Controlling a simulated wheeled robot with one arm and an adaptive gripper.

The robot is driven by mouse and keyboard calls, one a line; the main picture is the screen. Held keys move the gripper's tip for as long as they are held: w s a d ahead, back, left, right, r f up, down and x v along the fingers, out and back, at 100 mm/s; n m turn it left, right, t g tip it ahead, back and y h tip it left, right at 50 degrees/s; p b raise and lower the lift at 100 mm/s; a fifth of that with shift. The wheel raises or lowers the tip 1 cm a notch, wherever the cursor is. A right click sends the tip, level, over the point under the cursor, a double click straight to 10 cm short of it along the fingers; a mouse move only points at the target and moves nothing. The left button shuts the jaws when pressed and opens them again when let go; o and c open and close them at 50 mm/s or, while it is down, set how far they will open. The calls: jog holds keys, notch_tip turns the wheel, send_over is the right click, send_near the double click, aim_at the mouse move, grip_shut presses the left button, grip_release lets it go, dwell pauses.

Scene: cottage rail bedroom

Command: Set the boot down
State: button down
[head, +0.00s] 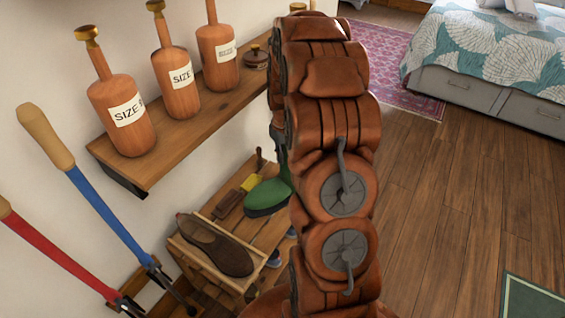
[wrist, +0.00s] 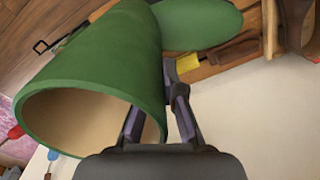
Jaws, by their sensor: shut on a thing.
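The green boot (wrist: 100,75) fills the upper left of the wrist view, its open tan-lined top facing the camera and its foot farther away. My gripper (wrist: 165,100) is shut on the edge of the boot's shaft. In the head view the boot (head: 266,197) shows only its foot and part of the shaft; my arm hides the rest, along with my gripper. The foot is over or beside the right back of the low wooden rack (head: 256,274). I cannot tell whether its sole touches the rack.
A brown shoe (head: 217,246) and a yellow-marked brush (head: 250,183) lie on the rack. A wall shelf (head: 188,128) with several labelled wooden shoe forms is above. Long-handled tools (head: 112,226) stand at left. Open wooden floor (head: 445,205) lies at right, before the bed (head: 490,85).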

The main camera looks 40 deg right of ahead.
jog(key=shift+f, duration=1.55)
jog(key=shift+s+f, duration=0.1)
jog(key=shift+f, duration=0.1)
jog(key=c, duration=1.3)
grip_release()
